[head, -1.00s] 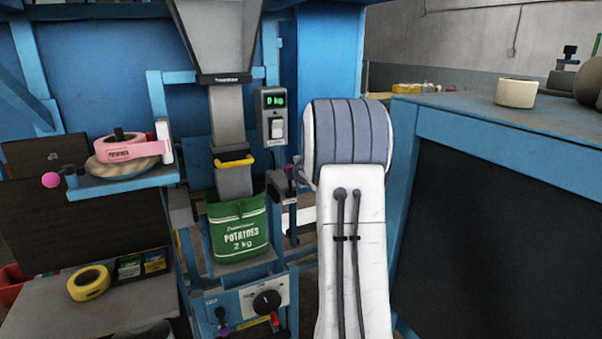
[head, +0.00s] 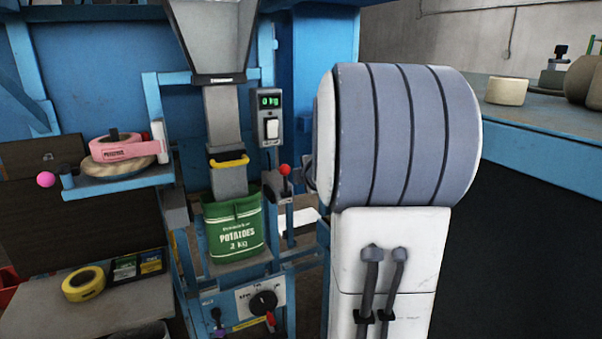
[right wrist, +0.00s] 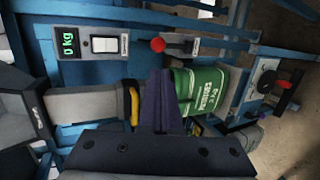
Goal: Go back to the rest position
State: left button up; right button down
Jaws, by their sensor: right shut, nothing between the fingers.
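My right arm fills the right middle of the head view, and its own bulk hides most of the gripper there. In the right wrist view my right gripper (right wrist: 160,78) is shut, with nothing between its dark fingers. Beyond the fingers is a green potato sack (right wrist: 198,92), partly covered by them. In the head view the sack (head: 234,228) hangs upright under the filling spout (head: 228,180), apart from my arm. My left gripper is not in view.
The scale display (head: 270,101) reads 0 kg. A red-knobbed lever (head: 285,170) stands close left of my right arm. A blue-framed bench (head: 550,130) with a cream tape roll (head: 507,91) is at right. A side shelf (head: 120,182) holds a pink roll (head: 122,150).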

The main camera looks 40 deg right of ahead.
dwell(0.3)
jog(key=s+a+f+m+g+y, duration=0.1)
jog(key=a+f+m+g+y, duration=0.3)
jog(key=a, duration=1)
jog(key=s+a+f+m+y, duration=0.1)
jog(key=a+f, duration=0.5)
jog(key=a, duration=0.9)
jog(key=s+a+f+g, duration=0.2)
jog(key=s+a, duration=0.3)
jog(key=s, duration=0.3)
jog(key=s+a+f+g+y, duration=0.1)
jog(key=s+a+f+g, duration=0.1)
jog(key=s+a, duration=0.3)
jog(key=s+a+f+m+g+y, duration=0.1)
jog(key=s+a+g, duration=0.3)
jog(key=s, duration=0.7)
jog(key=shift+s+a+f, duration=0.3)
jog(key=shift+a+f, duration=0.2)
jog(key=shift+a, duration=0.25)
